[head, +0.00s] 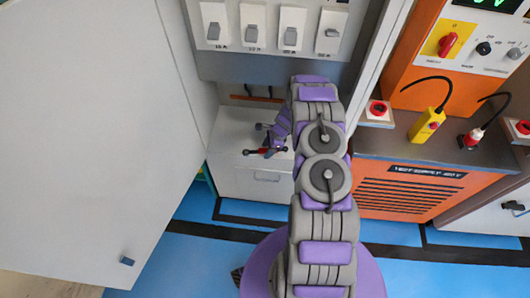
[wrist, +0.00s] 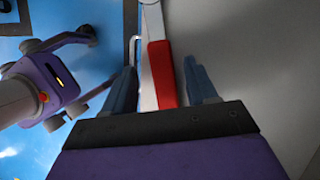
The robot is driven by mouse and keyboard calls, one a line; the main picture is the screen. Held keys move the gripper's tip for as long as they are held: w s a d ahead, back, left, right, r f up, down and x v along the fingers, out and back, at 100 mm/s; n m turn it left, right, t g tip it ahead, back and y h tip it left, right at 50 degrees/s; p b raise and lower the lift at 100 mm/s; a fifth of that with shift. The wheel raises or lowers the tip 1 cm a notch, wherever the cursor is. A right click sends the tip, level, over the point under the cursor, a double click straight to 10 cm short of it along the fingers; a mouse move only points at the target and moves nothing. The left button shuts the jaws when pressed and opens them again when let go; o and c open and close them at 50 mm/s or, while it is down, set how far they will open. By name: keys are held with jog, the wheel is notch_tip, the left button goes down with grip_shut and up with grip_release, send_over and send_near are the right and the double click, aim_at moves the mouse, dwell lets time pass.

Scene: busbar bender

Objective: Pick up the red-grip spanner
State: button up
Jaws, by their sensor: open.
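The red-grip spanner (head: 265,151) lies on top of a low white drawer cabinet (head: 237,127), below the switch panel. In the wrist view its red grip (wrist: 161,75) is between my two fingers, with a pale metal shank running up from it. My gripper (head: 272,145) is over the spanner in the head view, and my arm hides part of the cabinet top. In the wrist view my gripper (wrist: 161,68) is open, with a gap visible on the right side of the grip. Contact on the left cannot be told.
A large pale door panel (head: 80,130) fills the left. A grey switch panel (head: 270,30) stands behind the cabinet. To the right is an orange machine (head: 410,185) with a yellow pendant (head: 427,125) on its top. Blue floor (head: 190,245) is open in front.

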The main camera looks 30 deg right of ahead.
jog(key=shift+d+f, duration=0.1)
jog(key=shift+d, duration=0.55)
jog(key=shift+a, duration=0.2)
jog(key=shift+c, duration=0.8)
grip_shut()
